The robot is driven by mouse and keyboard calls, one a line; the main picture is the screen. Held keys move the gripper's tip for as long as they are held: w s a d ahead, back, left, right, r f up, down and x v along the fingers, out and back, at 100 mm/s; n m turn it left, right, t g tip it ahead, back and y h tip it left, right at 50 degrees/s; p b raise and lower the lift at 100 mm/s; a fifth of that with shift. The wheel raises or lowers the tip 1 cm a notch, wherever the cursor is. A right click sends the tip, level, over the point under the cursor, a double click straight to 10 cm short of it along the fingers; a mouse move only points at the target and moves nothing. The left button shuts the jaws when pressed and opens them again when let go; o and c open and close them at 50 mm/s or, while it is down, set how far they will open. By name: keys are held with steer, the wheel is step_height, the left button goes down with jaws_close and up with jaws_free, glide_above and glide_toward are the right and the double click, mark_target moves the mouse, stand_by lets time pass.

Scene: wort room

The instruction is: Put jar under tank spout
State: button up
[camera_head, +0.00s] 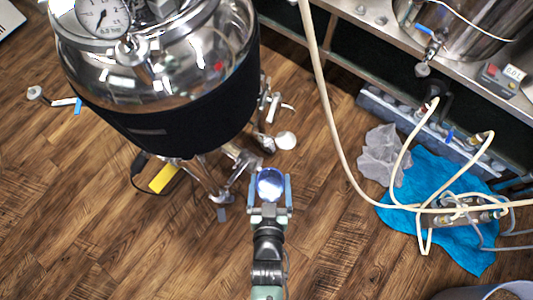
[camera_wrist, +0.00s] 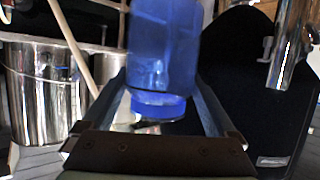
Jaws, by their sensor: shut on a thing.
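The jar (camera_head: 270,184), clear blue, is between the two fingers of my gripper (camera_head: 271,194). In the wrist view the jar (camera_wrist: 162,50) fills the upper middle, its narrower end towards the bottom of the picture. My gripper (camera_wrist: 165,100) is shut on it. The steel tank (camera_head: 160,60) with a black jacket stands just up and left of the jar, on legs. Metal valve fittings (camera_head: 268,105) stick out from its right side, above the jar in the picture. Another valve with a blue handle (camera_head: 62,101) sticks out at its left. I cannot tell which is the spout.
A steel bench (camera_head: 380,32) at upper right carries a steel vessel (camera_head: 475,25) with a blue-handled valve. A pale hose (camera_head: 322,95) loops down to fittings on a blue cloth (camera_head: 455,195). A yellow object (camera_head: 163,178) lies near the tank legs. The wooden floor at lower left is clear.

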steer(key=s+a+f+b, duration=0.1)
steer(key=s+f+b, duration=0.2)
steer(key=f+b, duration=1.95)
steer(key=s+f+b, duration=0.2)
steer(key=f+b, duration=1.5)
steer(key=f, duration=1)
steer(key=r+b+x, duration=0.1)
steer(key=b+x, duration=0.2)
steer(key=x, duration=0.3)
steer(key=r+b+x, duration=0.1)
steer(key=b+x, duration=0.3)
steer(key=x, duration=0.1)
steer(key=w+r+b+x, duration=0.1)
steer(key=b+x, duration=0.3)
steer(key=x, duration=0.2)
steer(key=shift+w+a+f, duration=0.15)
steer(key=shift+w+a, duration=0.1)
steer(key=shift+w, duration=0.15)
steer(key=o, duration=1.4)
